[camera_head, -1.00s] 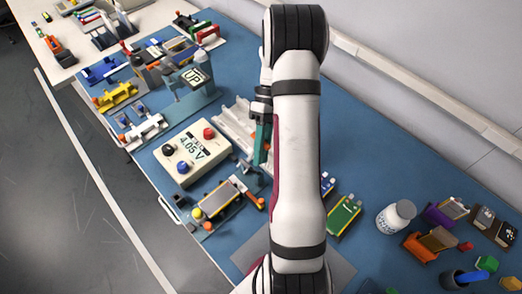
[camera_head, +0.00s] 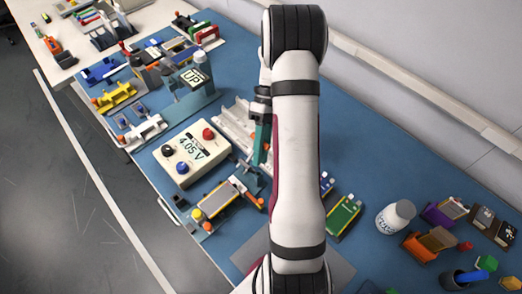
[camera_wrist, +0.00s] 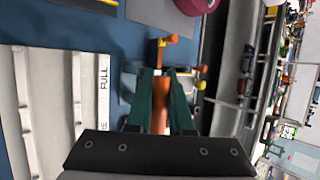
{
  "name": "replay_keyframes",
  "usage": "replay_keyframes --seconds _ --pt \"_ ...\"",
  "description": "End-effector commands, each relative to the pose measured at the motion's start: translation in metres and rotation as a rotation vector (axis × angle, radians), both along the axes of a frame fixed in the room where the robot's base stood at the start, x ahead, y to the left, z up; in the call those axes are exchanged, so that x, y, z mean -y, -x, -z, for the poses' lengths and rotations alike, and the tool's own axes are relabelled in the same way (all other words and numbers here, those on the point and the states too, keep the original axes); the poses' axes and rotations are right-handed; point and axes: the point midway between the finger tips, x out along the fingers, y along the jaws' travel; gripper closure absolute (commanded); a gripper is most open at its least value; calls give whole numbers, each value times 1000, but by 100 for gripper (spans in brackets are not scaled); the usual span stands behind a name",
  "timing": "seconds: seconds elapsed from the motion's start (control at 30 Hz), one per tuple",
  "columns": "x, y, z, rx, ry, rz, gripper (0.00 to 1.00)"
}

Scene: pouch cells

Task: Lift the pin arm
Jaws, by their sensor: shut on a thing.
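The test fixture (camera_head: 215,203) lies left of my arm in the head view, with a flat cell on it and yellow and orange knobs at its ends. The dark teal pin arm (camera_head: 251,180) stands at its far right end, partly behind my arm. My gripper (camera_head: 260,158) points down at this end, its tips hard to make out. In the wrist view my gripper (camera_wrist: 164,75) has its two teal fingers close around an orange-brown part of the pin arm (camera_wrist: 160,108). Orange and yellow knobs show just beyond the fingertips. The exact contact is hidden.
A cream meter (camera_head: 190,152) reading 4.05 V stands left of the gripper. A white ribbed tray (camera_head: 232,128) lies behind it and fills the left of the wrist view. A white bottle (camera_head: 396,216) stands at the right. The blue mat behind my arm is clear.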

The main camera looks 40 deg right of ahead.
Motion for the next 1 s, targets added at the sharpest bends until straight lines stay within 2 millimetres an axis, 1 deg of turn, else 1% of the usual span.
replay_keyframes --seconds 0.3,0.33,0.4,0.5,0.77,0.83,0.93,1.0 --pt "1 -1 -1 4 3 1 100" --pt "1 -1 -1 4 3 1 79" --pt "1 -1 -1 3 2 1 66" --pt "0 -1 -1 2 1 1 50" --pt "0 0 0 1 1 0 50" --pt "2 -2 -3 1 1 0 50" --pt "11 -8 -14 3 3 1 50" --pt "20 -14 -26 4 5 0 50"
